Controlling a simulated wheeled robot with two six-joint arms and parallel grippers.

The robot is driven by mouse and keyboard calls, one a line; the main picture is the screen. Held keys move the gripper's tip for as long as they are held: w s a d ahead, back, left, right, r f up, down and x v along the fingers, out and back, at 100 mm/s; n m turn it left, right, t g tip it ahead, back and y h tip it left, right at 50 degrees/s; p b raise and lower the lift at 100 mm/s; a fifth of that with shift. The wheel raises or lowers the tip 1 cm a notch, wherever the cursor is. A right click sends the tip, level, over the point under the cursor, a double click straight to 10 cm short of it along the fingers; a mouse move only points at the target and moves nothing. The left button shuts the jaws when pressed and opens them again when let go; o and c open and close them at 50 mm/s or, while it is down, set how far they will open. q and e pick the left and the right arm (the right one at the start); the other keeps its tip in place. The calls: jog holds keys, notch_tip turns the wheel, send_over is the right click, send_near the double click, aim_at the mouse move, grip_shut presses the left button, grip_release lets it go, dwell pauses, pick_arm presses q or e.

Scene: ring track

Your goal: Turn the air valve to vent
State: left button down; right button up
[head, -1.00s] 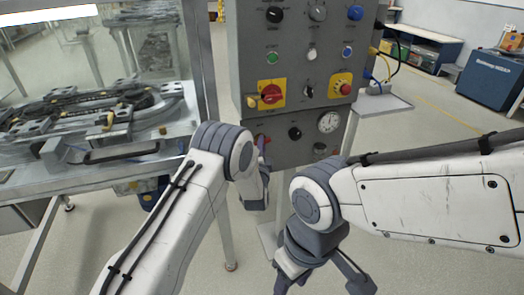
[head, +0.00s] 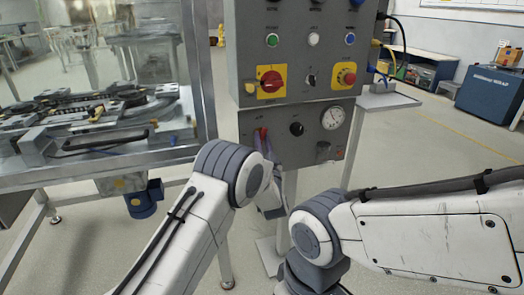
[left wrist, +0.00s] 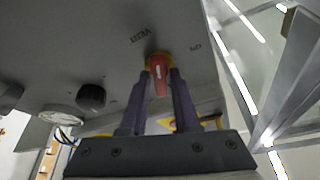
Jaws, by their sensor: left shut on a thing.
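The red air valve handle (head: 263,133) sits on the lower left of the grey control panel (head: 315,165). In the left wrist view the red handle (left wrist: 158,73) lies between my two fingers, below printed labels that are hard to read. My left gripper (head: 264,142) is shut on this handle; in the head view my wrist and fingers partly cover it. The left gripper (left wrist: 159,85) shows both fingers along the handle's sides. My right gripper is mostly cut off at the bottom edge of the head view, so its jaws cannot be judged.
A black knob (head: 297,129) and a pressure gauge (head: 332,118) are right of the valve. Above are a red rotary switch (head: 271,82) and a red emergency button (head: 347,74). A glazed machine frame (head: 202,75) stands close on the left. Open floor (head: 420,160) lies right.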

pick_arm(q)
jog(key=shift+d+f+n+g+y+b, duration=0.15)
jog(key=shift+n+y+b, duration=0.8)
jog(key=shift+n, duration=0.7)
jog(key=shift+n+g+y+b, duration=0.15)
jog(key=shift+n+y+b, duration=0.75)
jog(key=shift+n, duration=0.75)
jog(key=c, duration=0.8)
grip_release()
jog(key=p+v, duration=0.1)
jog(key=v, duration=0.9)
jog(key=shift+s, duration=0.15)
